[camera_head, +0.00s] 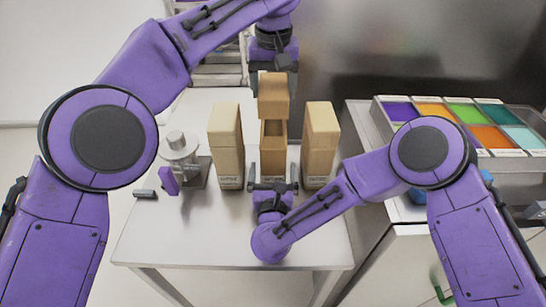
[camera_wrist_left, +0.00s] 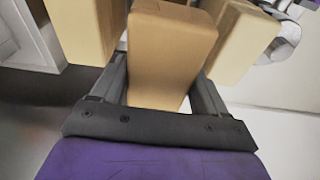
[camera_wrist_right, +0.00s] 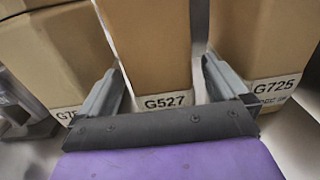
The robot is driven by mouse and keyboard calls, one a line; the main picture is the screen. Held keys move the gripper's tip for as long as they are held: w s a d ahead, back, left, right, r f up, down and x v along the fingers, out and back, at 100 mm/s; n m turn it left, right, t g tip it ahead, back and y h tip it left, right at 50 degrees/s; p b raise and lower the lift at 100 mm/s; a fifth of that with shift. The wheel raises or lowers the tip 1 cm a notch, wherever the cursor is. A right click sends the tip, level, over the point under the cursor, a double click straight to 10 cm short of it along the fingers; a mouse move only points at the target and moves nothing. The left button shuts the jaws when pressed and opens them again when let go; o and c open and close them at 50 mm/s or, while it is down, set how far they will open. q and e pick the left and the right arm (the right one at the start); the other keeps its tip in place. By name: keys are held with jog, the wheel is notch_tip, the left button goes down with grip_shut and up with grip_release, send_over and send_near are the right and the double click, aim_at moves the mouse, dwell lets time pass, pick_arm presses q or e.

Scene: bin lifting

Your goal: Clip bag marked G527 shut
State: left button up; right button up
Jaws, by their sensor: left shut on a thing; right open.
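The tan bag marked G527 (camera_wrist_right: 165,101) stands upright in the middle of a row of three. In the head view its upper part (camera_head: 273,97) rises behind a dark opening in the bag (camera_head: 273,130). My left gripper (camera_head: 274,82) is shut on this upper part from the far side; the left wrist view shows the tan bag (camera_wrist_left: 165,50) between its fingers. My right gripper (camera_head: 273,186) is open low at the front of the bag, its fingers to either side of the label. A purple flat piece (camera_head: 168,182), possibly a clip, sits at a grey stand (camera_head: 190,165).
Similar bags stand close on the left (camera_head: 227,145) and right (camera_head: 319,145), the right one marked G725. A tray of coloured compartments (camera_head: 450,153) is on the right. The table's front is clear.

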aim_at(274, 120)
jog(key=shift+w, duration=0.3)
jog(key=c, duration=1.4)
pick_arm(q)
jog(key=shift+f, duration=2.5)
jog(key=shift+f, duration=0.15)
jog(key=shift+f, duration=0.75)
jog(key=shift+f, duration=0.65)
jog(key=o, duration=1.1)
jog(key=r, duration=0.4)
jog(key=s+r, duration=0.1)
jog(key=r, duration=0.6)
jog(key=shift+s+r, duration=0.4)
